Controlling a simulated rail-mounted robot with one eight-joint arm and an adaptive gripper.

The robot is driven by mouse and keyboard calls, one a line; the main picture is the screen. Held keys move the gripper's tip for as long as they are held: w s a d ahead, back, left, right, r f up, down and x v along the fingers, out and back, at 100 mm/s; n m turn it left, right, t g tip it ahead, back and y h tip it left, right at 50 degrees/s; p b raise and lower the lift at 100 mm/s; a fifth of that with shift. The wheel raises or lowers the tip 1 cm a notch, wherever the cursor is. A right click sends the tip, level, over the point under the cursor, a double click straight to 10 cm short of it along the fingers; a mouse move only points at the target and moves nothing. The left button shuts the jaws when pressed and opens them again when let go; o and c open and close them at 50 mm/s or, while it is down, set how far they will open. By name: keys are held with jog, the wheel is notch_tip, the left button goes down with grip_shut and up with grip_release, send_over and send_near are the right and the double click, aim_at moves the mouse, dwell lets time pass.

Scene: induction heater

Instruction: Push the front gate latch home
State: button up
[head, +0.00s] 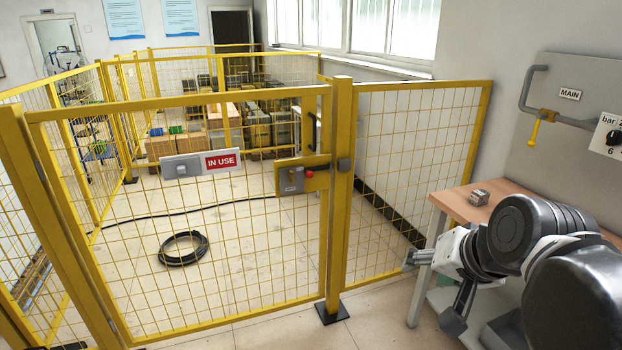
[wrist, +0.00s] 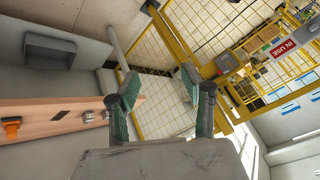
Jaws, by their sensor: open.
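The front gate (head: 180,103) is a yellow mesh frame that stands upright beside a yellow post (head: 341,215). The latch (head: 291,181) is a grey box on a yellow plate at the gate's right edge, with a red knob (head: 310,174) beside it. I cannot tell how far the bar is seated. My gripper (head: 412,259) is right of the post and lower than the latch, apart from both. The wrist view shows its fingers (wrist: 158,86) spread, with nothing between them.
A wooden-topped bench (head: 453,197) with a small metal block (head: 480,197) stands at the right, close to my arm. An "IN USE" sign (head: 222,161) hangs on the gate. A coiled black hose (head: 183,249) lies inside the fence.

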aim_at(312, 175)
jog(key=w+a+r+m+t+y+b, duration=0.1)
jog(key=w+a+m+y+b, duration=0.35)
jog(key=w, duration=1.05)
jog(key=w+a+m+t+y+b, duration=0.15)
jog(key=w+a+m, duration=0.6)
jog(key=w, duration=0.85)
jog(key=w+a+f+m+t+y+b, duration=0.2)
jog(key=w+f+m, duration=0.55)
jog(key=w, duration=0.45)
jog(key=w+a+f+m+t+y+b, duration=0.1)
jog(key=w+a+f+m+y+b, duration=0.1)
jog(key=w+f+m, duration=0.75)
jog(key=w+a+n, duration=0.1)
jog(key=w+a, duration=0.2)
jog(key=w, duration=0.1)
jog(key=w+a+r+n+b, duration=0.1)
jog(key=w+a, duration=0.2)
jog(key=w, duration=0.1)
jog(key=w+a+n, duration=0.1)
jog(key=w+a, duration=0.2)
jog(key=w, duration=0.1)
jog(key=shift+a+r+b, duration=0.2)
jog(key=shift+a+b, duration=0.1)
jog(key=shift+a, duration=0.1)
grip_shut()
